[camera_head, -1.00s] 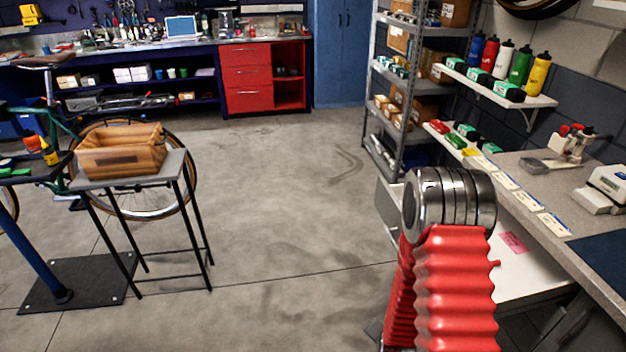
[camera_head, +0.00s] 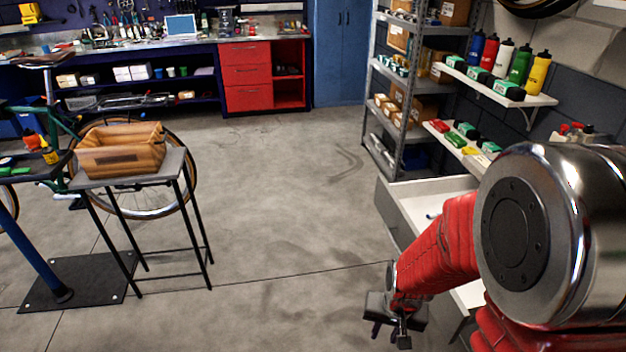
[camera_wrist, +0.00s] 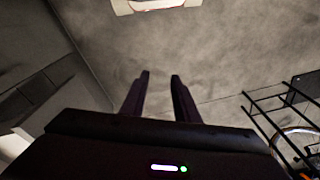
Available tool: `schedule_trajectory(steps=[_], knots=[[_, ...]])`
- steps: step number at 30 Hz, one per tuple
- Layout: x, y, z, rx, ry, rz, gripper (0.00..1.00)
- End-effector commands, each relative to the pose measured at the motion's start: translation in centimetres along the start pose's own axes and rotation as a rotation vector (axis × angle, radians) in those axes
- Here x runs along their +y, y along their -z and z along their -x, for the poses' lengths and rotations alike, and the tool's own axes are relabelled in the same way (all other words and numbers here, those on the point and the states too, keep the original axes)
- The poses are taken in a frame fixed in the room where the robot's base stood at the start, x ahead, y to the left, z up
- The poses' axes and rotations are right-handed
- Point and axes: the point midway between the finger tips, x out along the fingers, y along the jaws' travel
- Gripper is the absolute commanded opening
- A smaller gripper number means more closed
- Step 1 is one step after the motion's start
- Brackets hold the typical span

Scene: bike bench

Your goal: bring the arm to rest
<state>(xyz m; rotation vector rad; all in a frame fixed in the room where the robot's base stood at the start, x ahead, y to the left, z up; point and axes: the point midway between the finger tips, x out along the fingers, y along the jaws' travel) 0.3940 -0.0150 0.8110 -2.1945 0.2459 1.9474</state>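My gripper (camera_head: 390,332) hangs low at the bottom right of the head view, over the floor and to the left of the right-hand bench. My red-sleeved arm is bent down to it, with a large metal joint close to the camera. In the wrist view the two dark fingers of my gripper (camera_wrist: 160,76) stand apart with a clear gap. Only bare floor shows between them, and nothing is held.
Metal shelving (camera_head: 402,90) and a bottle shelf (camera_head: 535,103) are on the right. A wooden crate (camera_head: 120,160) sits on a stand (camera_head: 178,165) at left, near a bike. The middle floor (camera_head: 280,200) is clear.

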Motion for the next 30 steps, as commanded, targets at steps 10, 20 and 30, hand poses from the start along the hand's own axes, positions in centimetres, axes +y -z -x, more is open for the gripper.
schedule_trajectory(steps=[10,20,30], knots=[[0.1,-2.4,7.4,-0.037,-0.004,0.124,0.28],[0.3,-4.6,13.7,-0.023,-0.005,0.205,0.28],[0.5,-6.2,19.5,0.068,0.001,0.239,0.28]])
